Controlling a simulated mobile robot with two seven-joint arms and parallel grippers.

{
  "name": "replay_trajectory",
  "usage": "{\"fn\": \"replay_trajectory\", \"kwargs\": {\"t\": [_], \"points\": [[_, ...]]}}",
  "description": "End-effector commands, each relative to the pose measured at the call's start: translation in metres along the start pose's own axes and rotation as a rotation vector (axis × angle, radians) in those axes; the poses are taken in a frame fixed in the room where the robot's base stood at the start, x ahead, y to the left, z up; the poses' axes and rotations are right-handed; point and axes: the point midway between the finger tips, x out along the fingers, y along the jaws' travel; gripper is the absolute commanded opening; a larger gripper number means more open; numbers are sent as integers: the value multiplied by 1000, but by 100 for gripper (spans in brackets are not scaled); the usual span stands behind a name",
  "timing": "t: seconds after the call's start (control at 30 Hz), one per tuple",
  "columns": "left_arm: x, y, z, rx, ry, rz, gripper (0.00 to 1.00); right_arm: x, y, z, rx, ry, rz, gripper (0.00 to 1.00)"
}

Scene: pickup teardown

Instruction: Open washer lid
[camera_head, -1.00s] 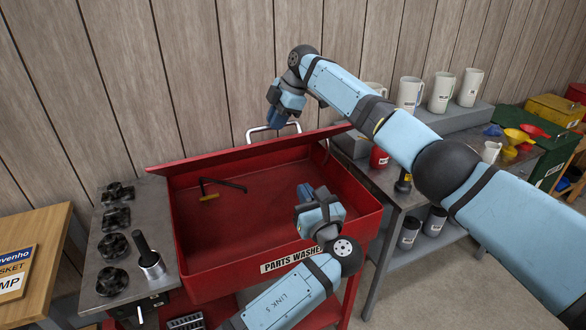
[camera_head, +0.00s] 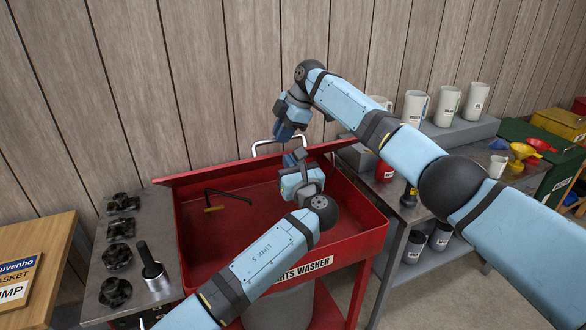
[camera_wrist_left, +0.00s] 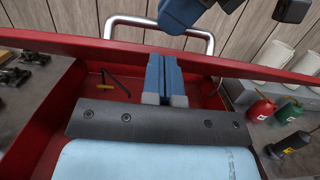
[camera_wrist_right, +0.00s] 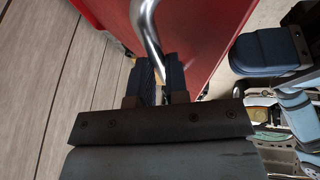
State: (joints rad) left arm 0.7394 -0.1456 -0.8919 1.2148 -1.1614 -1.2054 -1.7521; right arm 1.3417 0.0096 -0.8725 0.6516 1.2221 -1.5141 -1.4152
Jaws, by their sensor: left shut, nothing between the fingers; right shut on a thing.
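The red parts washer (camera_head: 228,250) stands in the middle with its basin uncovered. Its red lid (camera_head: 180,181) is raised at the back, its edge seen as a narrow strip. A bare metal handle (camera_head: 262,145) rises from the lid's top edge and also shows in the left wrist view (camera_wrist_left: 128,20). My right gripper (camera_head: 285,134) is shut on this handle; the right wrist view shows the bar (camera_wrist_right: 147,28) running between its fingers. My left gripper (camera_head: 297,157) is shut and empty above the basin, close to the lid's inner side and just below the right gripper. Whether it touches the lid is unclear.
A black spout with a yellow tip (camera_head: 213,209) is in the basin. A metal side shelf (camera_head: 135,240) holds dark parts. A bench with white jugs (camera_head: 447,105) and oil cans stands at the right. The wall is close behind the lid.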

Motion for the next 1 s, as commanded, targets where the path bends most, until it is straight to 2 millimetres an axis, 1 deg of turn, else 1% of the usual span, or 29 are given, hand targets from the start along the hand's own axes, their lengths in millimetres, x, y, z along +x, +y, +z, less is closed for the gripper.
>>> {"fn": "replay_trajectory", "kwargs": {"t": [0.03, 0.2, 0.27, 0.43, 0.7, 0.73, 0.77, 0.8, 0.83, 1.0], "points": [[0, 0, -1, 0, 0, 0, 0, 6, -1, 2, 3, -2, 0, 0], [0, 0, 0, 0, 0, 0, 0, 5, -1, 2, 3, -2, 0, 0], [4, 0, 3, 0, -1, 1, 0, 5, -1, 2, 3, -2, 0, 0], [19, 0, 19, -1, -1, 1, 0, 6, -1, 2, 3, -2, 0, 0], [24, 2, 23, -2, -5, 2, 0, 7, -3, 0, 2, -1, -13, 0], [24, 2, 23, -1, -5, 2, 0, 7, -3, 0, 2, -1, -15, 22], [24, 2, 23, -1, -4, 3, 0, 7, -3, 0, 2, -1, -15, 28], [24, 3, 23, -1, -4, 3, 0, 7, -3, 0, 2, -1, -15, 38], [24, 3, 23, -1, -4, 3, 0, 7, -3, 1, 2, -1, -15, 40], [25, 3, 22, 0, -4, 4, 0, 6, -3, 2, 3, -2, -14, 40]]}}
